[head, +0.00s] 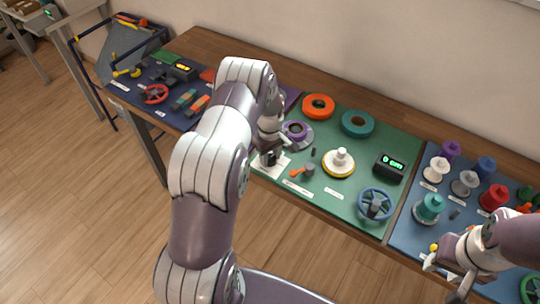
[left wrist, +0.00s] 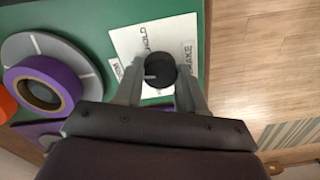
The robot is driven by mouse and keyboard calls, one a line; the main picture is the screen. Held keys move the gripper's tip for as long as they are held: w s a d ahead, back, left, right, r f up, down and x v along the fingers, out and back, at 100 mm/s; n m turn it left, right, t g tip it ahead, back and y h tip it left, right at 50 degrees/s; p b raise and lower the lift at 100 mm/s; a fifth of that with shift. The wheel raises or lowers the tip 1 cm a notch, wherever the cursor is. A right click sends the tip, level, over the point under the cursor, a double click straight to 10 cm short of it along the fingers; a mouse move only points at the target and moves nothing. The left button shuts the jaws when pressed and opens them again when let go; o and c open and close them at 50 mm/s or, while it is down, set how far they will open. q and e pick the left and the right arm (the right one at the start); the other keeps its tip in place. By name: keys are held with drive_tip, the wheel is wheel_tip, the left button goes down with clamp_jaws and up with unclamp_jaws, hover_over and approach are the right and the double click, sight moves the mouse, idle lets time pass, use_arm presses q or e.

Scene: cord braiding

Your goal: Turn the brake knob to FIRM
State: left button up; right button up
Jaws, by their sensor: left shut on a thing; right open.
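The brake knob (left wrist: 160,66) is a round black knob with a pale pointer mark at its left side in the left wrist view. It stands on a white plate (left wrist: 135,36) with the words HOLD and BRAKE; another label at the plate's left is too small to read, and I cannot make out FIRM. My left gripper (left wrist: 160,88) is shut on the knob, one finger on each side. In the head view the knob (head: 268,158) is partly hidden below the left gripper (head: 269,150). My right gripper (head: 447,279) is open and empty at the lower right, by the blue mat.
A grey disc with a purple ring (head: 296,133) lies close behind the knob. An orange-handled lever (head: 302,172), a yellow-white wheel (head: 339,162), a display box (head: 390,168) and a blue handwheel (head: 375,204) stand on the green mat. Spools crowd the blue mat (head: 420,240).

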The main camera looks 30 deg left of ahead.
sight(271, 158)
use_arm(q)
drive_tip(key=shift+r+n, duration=0.1)
drive_tip(key=shift+n, duration=0.7)
drive_tip(key=shift+w, duration=0.1)
drive_tip(key=o, duration=1)
drive_tip(key=shift+o, duration=0.3)
drive_tip(key=shift+d+r, duration=0.1)
wheel_tip(271, 158, up, 13)
drive_tip(key=b, duration=0.2)
